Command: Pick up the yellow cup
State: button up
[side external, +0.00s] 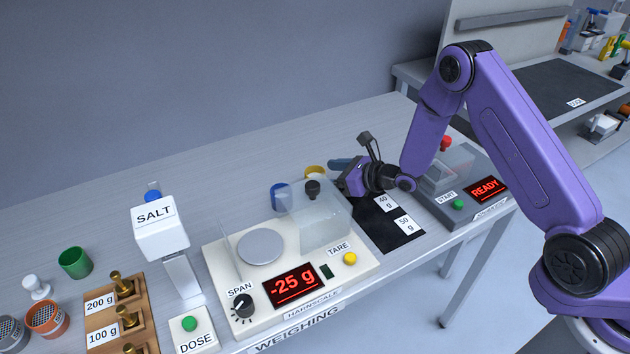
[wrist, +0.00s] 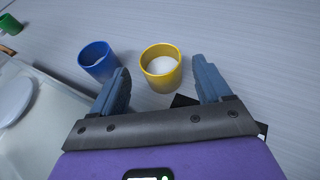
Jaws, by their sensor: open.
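The yellow cup (wrist: 161,68) stands upright in the wrist view, with white material inside. In the side external view only its yellow rim (side external: 315,170) shows behind the scale's clear cover; the rest is hidden. My gripper (wrist: 167,82) is open, its two blue-grey fingers apart, with the cup ahead of and partly between the fingertips. The fingers do not appear to touch it. My gripper (side external: 345,176) in the side external view is just right of the cup, above the bench.
A blue cup (wrist: 98,62) stands close left of the yellow cup, near the left finger. The weighing scale (side external: 225,262) with its clear cover (side external: 325,222) lies in front. A black mat (side external: 392,234) and a START unit (side external: 440,207) are to the right. The bench behind is clear.

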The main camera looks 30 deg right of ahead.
aim_at(307, 173)
jog(key=shift+x, duration=2.85)
jog(key=c, duration=1.1)
